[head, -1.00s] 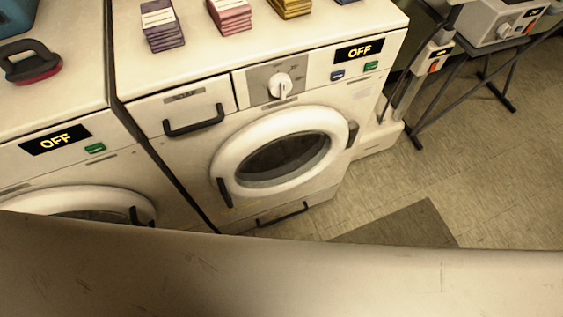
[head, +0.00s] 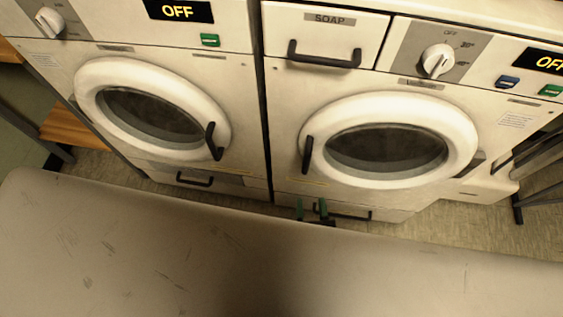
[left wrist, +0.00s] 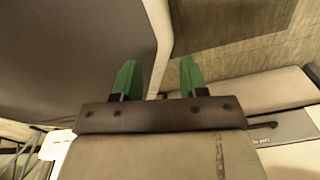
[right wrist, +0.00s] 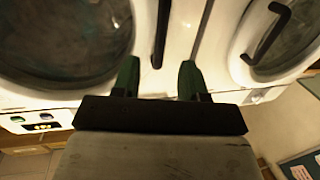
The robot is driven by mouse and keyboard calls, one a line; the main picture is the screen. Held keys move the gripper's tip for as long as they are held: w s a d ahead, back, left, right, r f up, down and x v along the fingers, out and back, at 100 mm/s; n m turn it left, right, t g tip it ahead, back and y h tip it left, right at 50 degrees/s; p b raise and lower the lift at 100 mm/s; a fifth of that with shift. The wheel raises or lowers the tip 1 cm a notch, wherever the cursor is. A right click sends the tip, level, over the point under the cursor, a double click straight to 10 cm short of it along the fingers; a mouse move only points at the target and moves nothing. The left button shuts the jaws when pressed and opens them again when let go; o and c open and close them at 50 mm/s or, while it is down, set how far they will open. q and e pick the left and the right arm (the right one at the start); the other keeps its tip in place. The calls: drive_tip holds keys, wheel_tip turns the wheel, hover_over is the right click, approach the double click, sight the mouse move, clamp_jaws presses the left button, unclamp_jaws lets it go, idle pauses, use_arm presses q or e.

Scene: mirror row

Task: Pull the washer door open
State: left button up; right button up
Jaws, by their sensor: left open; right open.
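The white machine with the SOAP drawer, which I take as the washer (head: 285,130), stands at the right in the head view. Its round door (head: 455,125) looks closed, with a black handle (head: 307,155) on its left rim. My right gripper (head: 311,209) shows only as green fingertips below that handle, apart from it. In the right wrist view the open, empty gripper (right wrist: 158,80) faces the machine fronts. A dark bar (right wrist: 159,35), probably the handle, shows between and beyond its fingers. My left gripper (left wrist: 157,78) is open and empty, away from the door.
A second white machine (head: 245,100) stands close at the left, its door (head: 90,85) closed with a handle on the right. Low black handles (head: 195,179) sit beneath the doors. Black metal legs (head: 517,208) stand at the right. Floor shows at both sides.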

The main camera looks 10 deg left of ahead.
sight(307, 164)
drive_tip(key=shift+t, duration=0.3)
drive_tip(key=x, duration=0.3)
drive_tip(key=r+x, duration=0.1)
drive_tip(key=x, duration=0.7)
drive_tip(key=shift+w+a+r, duration=0.15)
drive_tip(key=shift+a+r, duration=0.05)
drive_tip(key=shift+r, duration=0.2)
clamp_jaws()
